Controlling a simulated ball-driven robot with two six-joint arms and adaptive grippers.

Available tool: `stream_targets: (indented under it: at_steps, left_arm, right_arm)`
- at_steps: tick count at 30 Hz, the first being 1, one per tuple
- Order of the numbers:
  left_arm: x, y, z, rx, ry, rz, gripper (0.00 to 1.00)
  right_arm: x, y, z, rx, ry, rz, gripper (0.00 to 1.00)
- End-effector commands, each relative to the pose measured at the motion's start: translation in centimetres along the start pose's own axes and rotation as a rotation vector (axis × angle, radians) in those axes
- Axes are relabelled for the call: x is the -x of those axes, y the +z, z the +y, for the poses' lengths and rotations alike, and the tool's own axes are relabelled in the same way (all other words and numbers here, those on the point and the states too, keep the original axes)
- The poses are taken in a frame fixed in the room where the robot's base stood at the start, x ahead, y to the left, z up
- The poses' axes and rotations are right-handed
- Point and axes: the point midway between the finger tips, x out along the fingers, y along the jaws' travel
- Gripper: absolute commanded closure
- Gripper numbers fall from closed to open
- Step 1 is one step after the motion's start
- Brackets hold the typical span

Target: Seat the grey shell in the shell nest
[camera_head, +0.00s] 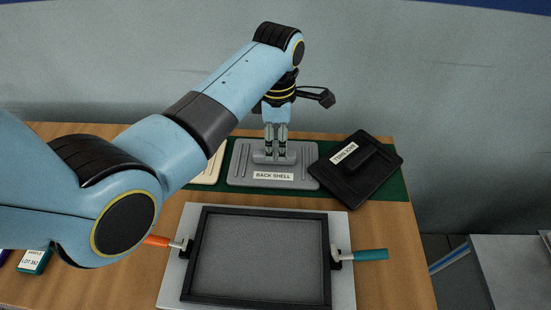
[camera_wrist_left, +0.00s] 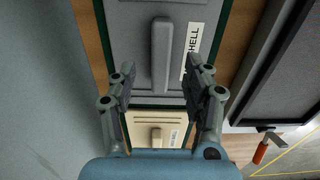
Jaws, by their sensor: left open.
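The grey shell (camera_head: 240,178), labelled BACK SHELL, lies flat on a green mat at the back of the table. It also shows in the left wrist view (camera_wrist_left: 130,60), with a raised handle bar along its middle. My left gripper (camera_head: 276,152) points down over this handle in the head view. In the wrist view its fingers (camera_wrist_left: 160,88) are open, one on each side of the handle's line; I cannot tell whether they touch it. The framed nest (camera_head: 326,270), dark-rimmed with an empty grey floor, sits on a light plate in front. My right gripper is not in view.
A black labelled shell (camera_head: 378,182) lies tilted on the mat's right, close to the grey one. A cream shell (camera_head: 212,170) is partly hidden by my arm. Orange-handled (camera_head: 157,241) and teal-handled (camera_head: 371,255) clamps flank the nest. A teal box (camera_head: 34,262) stands front left.

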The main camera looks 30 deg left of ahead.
Motion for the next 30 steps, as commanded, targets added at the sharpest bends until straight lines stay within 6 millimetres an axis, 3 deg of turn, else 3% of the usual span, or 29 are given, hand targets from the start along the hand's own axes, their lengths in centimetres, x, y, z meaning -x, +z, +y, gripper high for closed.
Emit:
stream_targets:
  at_steps: [4, 8, 17, 28, 30]
  left_arm:
    - [-2.2, -0.6, -0.1, 0.001, -0.004, 0.004, 0.5]
    - [-4.0, -0.5, 0.0, 0.0, -0.002, 0.002, 0.5]
    - [-4.5, -0.5, 0.0, 0.0, 0.0, 0.0, 0.51]
    - [-4.5, -0.5, 0.0, 0.0, 0.0, 0.0, 1.0]
    - [-4.5, -0.5, 0.0, 0.0, -0.001, 0.0, 1.0]
  right_arm:
    - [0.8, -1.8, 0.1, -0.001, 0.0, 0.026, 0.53]
    - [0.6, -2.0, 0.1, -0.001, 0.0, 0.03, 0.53]
    - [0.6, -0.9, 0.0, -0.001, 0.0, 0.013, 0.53]
    - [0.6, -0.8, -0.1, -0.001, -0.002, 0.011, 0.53]
    - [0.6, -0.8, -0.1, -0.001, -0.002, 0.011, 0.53]
